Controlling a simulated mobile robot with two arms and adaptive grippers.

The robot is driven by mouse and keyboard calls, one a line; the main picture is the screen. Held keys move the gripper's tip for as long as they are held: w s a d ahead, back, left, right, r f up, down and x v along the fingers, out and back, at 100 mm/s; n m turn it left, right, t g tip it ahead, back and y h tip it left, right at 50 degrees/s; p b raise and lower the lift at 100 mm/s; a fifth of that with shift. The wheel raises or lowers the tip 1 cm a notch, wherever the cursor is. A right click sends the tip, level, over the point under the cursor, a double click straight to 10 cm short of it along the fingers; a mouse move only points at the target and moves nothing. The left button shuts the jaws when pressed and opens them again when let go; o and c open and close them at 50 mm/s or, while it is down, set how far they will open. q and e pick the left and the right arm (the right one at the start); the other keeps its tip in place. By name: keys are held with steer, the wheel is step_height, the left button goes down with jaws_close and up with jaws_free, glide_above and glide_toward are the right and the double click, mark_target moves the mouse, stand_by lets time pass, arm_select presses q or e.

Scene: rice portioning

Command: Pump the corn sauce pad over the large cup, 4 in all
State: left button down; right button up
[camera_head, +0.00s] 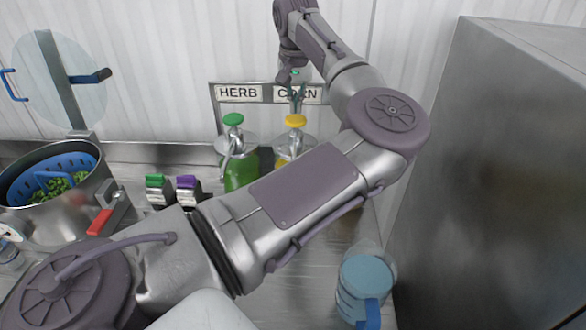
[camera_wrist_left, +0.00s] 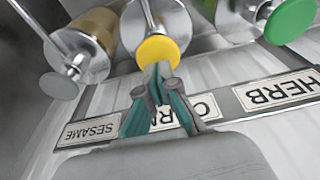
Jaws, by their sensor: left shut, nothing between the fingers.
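The corn sauce pump has a round yellow pad (camera_head: 295,120) on a clear bottle, below the CORN label (camera_head: 312,95); my left arm covers the bottle's lower part. The yellow pad also shows in the left wrist view (camera_wrist_left: 159,49). My left gripper (camera_head: 297,108) points down at the yellow pad, its fingers shut and empty. In the left wrist view the fingertips (camera_wrist_left: 158,88) lie right by the pad; I cannot tell whether they touch it. No cup shows under the corn spout; that area is partly hidden by my arm. My right gripper is not in view.
A green-topped herb bottle (camera_head: 240,172) stands left of the corn pump. A sesame pump (camera_wrist_left: 98,65) shows in the wrist view. A steel pot (camera_head: 75,215) is at left, a blue pitcher-like container (camera_head: 365,285) at lower right, and a metal cabinet (camera_head: 490,170) at right.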

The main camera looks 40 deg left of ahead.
mark_target(296, 119)
arm_select(q)
steer(key=shift+f, duration=0.2)
steer(key=shift+f+b, duration=1.55)
steer(key=shift+f, duration=0.4)
steer(key=shift+r, duration=0.1)
steer(key=shift+r+p, duration=1.35)
steer(key=shift+r, duration=0.7)
steer(key=shift+f, duration=0.2)
